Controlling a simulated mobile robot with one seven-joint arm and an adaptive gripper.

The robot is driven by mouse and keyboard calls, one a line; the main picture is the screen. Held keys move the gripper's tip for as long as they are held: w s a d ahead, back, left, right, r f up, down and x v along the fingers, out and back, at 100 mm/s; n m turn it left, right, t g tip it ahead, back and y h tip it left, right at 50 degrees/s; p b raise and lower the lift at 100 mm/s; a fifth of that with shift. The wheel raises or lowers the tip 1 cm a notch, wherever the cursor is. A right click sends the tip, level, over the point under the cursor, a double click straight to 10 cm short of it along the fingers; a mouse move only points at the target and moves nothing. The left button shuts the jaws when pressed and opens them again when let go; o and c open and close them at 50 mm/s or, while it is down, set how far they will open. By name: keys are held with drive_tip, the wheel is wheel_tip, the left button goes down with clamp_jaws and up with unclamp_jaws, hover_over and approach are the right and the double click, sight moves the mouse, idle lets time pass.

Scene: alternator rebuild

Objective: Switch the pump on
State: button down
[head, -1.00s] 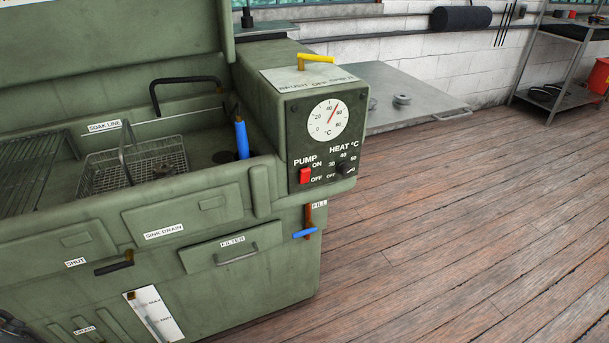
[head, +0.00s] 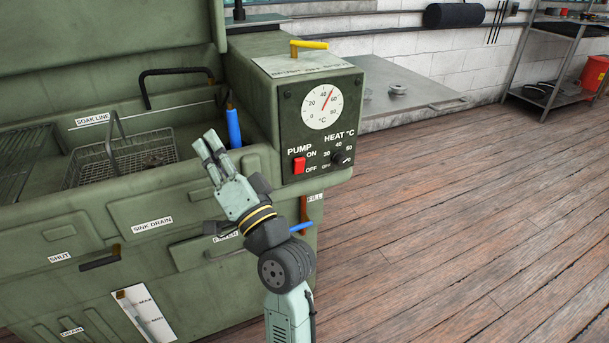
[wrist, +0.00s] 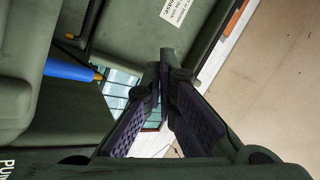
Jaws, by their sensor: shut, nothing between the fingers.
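The red pump switch (head: 299,165) sits on the dark control panel of the green parts washer, beside the words PUMP, ON and OFF. I cannot tell for sure from its tilt which way it is set. My gripper (head: 208,146) is in front of the washer's sink, left of the switch and apart from it. Its fingers point up and to the left, away from the panel. In the wrist view my gripper (wrist: 163,75) shows its two fingers closed together at the tips with nothing between them. The switch is not visible in the wrist view.
Right of the switch are the heat knob (head: 338,158) and a temperature dial (head: 322,107). A blue-handled brush (head: 233,127) stands at the sink's right end, near my gripper. A wire basket (head: 120,158) is in the sink. The wooden floor to the right is clear.

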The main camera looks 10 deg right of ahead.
drive_tip(key=s+d+f+m+h, duration=0.2)
drive_tip(key=d+f+m, duration=0.1)
drive_tip(key=d+f, duration=0.2)
drive_tip(key=s+d+f+m+h+b, duration=0.1)
drive_tip(key=s+d+f+m+h, duration=0.1)
drive_tip(key=d+f, duration=0.3)
drive_tip(key=s+d+f+m+h, duration=0.2)
drive_tip(key=d+f+m, duration=0.3)
drive_tip(key=d, duration=0.6)
drive_tip(key=shift+d+f+h+b, duration=0.2)
drive_tip(key=shift+f+h+b, duration=0.05)
drive_tip(key=shift+h+b, duration=0.1)
drive_tip(key=p, duration=0.4)
approach(299, 166)
drive_tip(key=w+r, duration=0.2)
drive_tip(key=w, duration=0.1)
drive_tip(key=w+a+r, duration=0.1)
drive_tip(key=w, duration=0.1)
drive_tip(key=shift+a+r, duration=0.1)
drive_tip(key=shift+r, duration=0.3)
drive_tip(key=shift+w+a, duration=0.15)
drive_tip(key=shift+w, duration=0.4)
